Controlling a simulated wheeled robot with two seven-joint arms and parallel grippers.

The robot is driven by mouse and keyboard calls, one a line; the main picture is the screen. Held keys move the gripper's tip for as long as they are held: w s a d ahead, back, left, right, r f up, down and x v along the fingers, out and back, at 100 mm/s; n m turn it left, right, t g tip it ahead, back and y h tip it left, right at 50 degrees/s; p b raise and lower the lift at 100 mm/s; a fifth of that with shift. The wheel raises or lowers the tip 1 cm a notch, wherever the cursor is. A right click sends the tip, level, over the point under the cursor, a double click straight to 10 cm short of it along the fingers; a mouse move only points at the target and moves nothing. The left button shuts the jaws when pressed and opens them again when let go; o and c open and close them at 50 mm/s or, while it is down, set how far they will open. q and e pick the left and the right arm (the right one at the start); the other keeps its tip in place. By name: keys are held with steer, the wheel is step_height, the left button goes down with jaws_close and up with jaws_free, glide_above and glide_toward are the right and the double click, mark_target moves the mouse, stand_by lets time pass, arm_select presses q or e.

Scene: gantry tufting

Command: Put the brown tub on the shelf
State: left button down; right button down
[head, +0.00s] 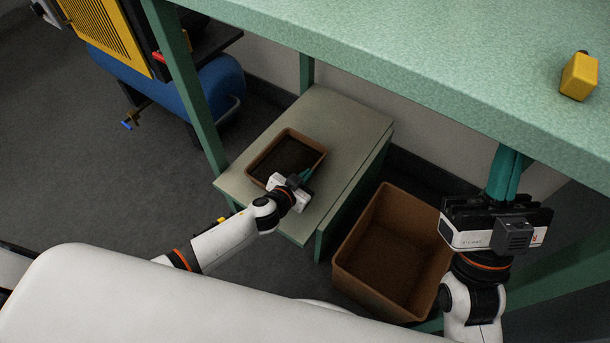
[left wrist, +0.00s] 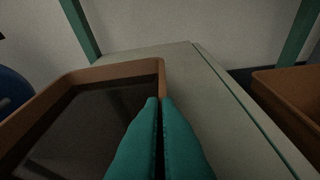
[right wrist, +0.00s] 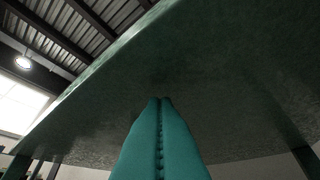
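The brown tub (head: 262,157), a shallow tray with a dark inside, is over the low grey-green shelf (head: 345,116) and looks level. It seems to rest on the shelf, though its underside is hidden. In the left wrist view the tub (left wrist: 112,70) fills the left side. My left gripper (head: 307,174) is at the tub's right wall; its teal fingers (left wrist: 160,100) are nearly together with the rim running between them. My right gripper (head: 508,152) points up beneath the green tabletop, its fingers (right wrist: 161,100) together and empty.
A larger, deeper brown bin (head: 372,232) stands on the floor right of the shelf. The green tabletop (head: 420,45) overhangs the shelf, with a yellow object (head: 579,76) on it. A green leg (head: 187,85) stands at the left, near a blue tank (head: 215,84).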

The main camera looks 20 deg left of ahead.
arm_select(q)
steer(key=c, duration=1.7)
jaws_free()
